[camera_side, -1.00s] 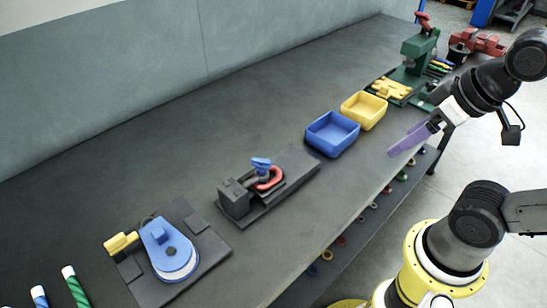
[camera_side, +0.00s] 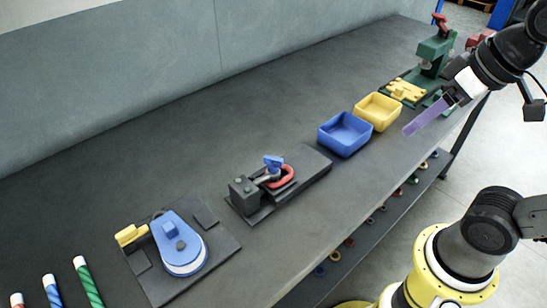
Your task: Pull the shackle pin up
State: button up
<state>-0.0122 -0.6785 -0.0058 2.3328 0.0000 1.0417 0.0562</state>
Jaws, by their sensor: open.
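The shackle is a red bow (camera_side: 284,179) on a dark grey fixture (camera_side: 252,212) at the middle of the bench. The shackle pin has a blue head (camera_side: 273,161) and stands up at the bow, beside the fixture's block. How deep the pin sits is too small to tell. My gripper (camera_side: 410,130) with purple fingers is open and empty. It is over the bench's front edge, to the right of the shackle and well apart from it.
A blue bin (camera_side: 345,147) and a yellow bin (camera_side: 377,123) stand between the shackle and the green press (camera_side: 434,52). A blue pulley block (camera_side: 180,241) on a plate and striped rope pieces (camera_side: 87,283) are at the left. The back of the bench (camera_side: 220,120) is clear.

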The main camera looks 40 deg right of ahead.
jog(key=w+a+r+g, duration=0.1)
jog(key=w+a+r, duration=0.2)
jog(key=w+r, duration=0.3)
jog(key=n+g, duration=0.3)
jog(key=g, duration=0.1)
send_over(273, 158)
notch_tip(273, 158, down, 8)
notch_tip(273, 158, down, 13)
jog(key=shift+f, duration=0.1)
grip_shut()
dwell(0.6)
